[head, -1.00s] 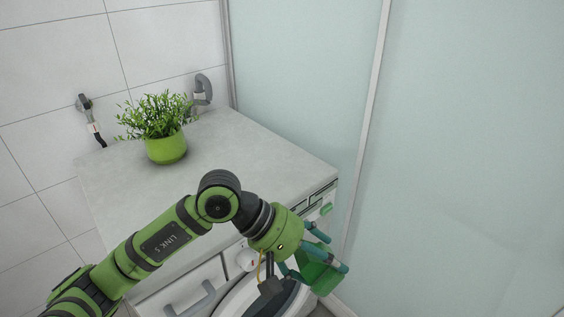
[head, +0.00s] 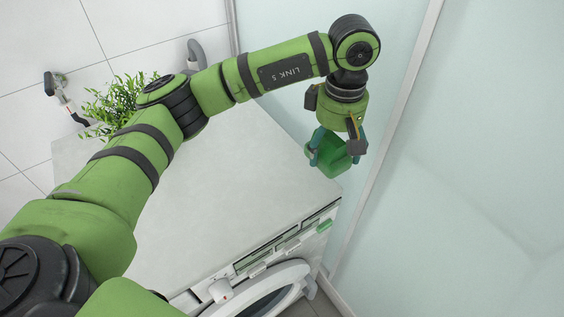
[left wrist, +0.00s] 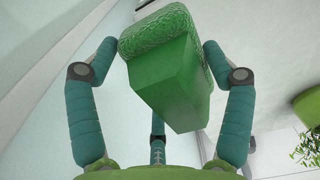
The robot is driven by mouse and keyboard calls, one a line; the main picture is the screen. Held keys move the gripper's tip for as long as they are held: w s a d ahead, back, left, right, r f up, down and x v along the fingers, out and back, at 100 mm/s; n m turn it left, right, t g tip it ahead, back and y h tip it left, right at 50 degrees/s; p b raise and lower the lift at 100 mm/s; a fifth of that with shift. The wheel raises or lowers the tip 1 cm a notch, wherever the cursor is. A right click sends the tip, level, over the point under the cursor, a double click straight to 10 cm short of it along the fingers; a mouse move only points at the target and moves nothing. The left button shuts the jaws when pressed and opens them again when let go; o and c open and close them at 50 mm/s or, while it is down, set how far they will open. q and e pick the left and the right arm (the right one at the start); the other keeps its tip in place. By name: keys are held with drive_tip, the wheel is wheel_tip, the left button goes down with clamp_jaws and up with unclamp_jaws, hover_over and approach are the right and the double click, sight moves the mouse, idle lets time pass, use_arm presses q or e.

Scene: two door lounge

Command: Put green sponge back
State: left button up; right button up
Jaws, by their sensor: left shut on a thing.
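The green sponge (head: 331,155) is held by my left gripper (head: 338,146) in the head view, over the right back part of the washing machine's top (head: 250,165). In the left wrist view the sponge (left wrist: 172,75) shows a smooth green body and a rough textured layer at its far end. The teal fingers of my left gripper (left wrist: 160,95) stand on both sides of it, shut on it. I cannot tell from the head view whether the sponge touches the top. My right gripper is in neither view.
A potted plant (head: 108,105) stands at the back left of the machine, partly behind my left arm. A pale glass panel (head: 480,150) with a metal frame (head: 385,140) rises close to the right of the gripper. The machine's top is otherwise clear.

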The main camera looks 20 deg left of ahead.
use_arm(q)
drive_tip(key=p, duration=0.4)
hover_over(275, 185)
wheel_tip(275, 185, down, 6)
drive_tip(key=shift+f, duration=0.15)
wheel_tip(275, 185, down, 4)
drive_tip(key=shift+r+p, duration=0.1)
drive_tip(key=shift+p, duration=0.55)
drive_tip(key=shift+f, duration=0.25)
drive_tip(key=o, duration=1)
drive_tip(key=shift+o, duration=0.2)
